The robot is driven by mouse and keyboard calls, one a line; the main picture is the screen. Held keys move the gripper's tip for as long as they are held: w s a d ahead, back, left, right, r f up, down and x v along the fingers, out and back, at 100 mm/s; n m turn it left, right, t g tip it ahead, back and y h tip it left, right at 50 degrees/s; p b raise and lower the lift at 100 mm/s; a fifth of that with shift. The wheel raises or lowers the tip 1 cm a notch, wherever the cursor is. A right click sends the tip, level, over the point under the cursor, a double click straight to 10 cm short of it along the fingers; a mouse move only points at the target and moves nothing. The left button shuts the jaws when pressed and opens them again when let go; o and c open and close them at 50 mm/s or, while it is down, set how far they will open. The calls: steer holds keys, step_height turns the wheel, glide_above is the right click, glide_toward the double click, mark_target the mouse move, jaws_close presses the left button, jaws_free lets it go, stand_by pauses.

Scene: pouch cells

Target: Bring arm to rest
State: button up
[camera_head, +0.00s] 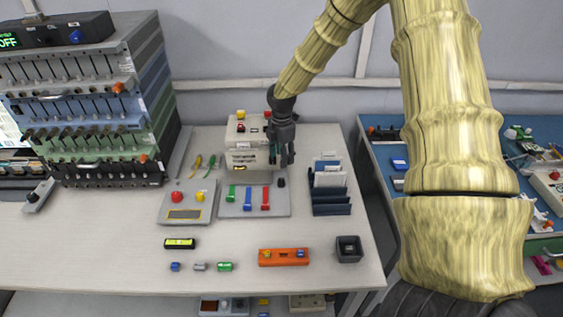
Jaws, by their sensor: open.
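My gripper (286,158) is at the end of my bamboo-textured arm. It hangs over the back right part of the white table (110,250), pointing down. It appears in front of the right side of a beige box-shaped device (245,150) and hides part of it. The fingers are dark and small, and I see nothing held between them. My arm (430,90) bends from the right foreground up out of the picture and back down to the gripper.
A rack of pouches (331,209) stands right of the gripper. A panel with coloured levers (252,209) and a button panel (187,212) lie in front. An orange block (283,257) and dark bin (348,249) sit nearer. Tall stacked equipment (80,110) stands left; a blue table (378,158) is right.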

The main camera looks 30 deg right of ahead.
steer(key=shift+r, duration=0.3)
stand_by(0.4)
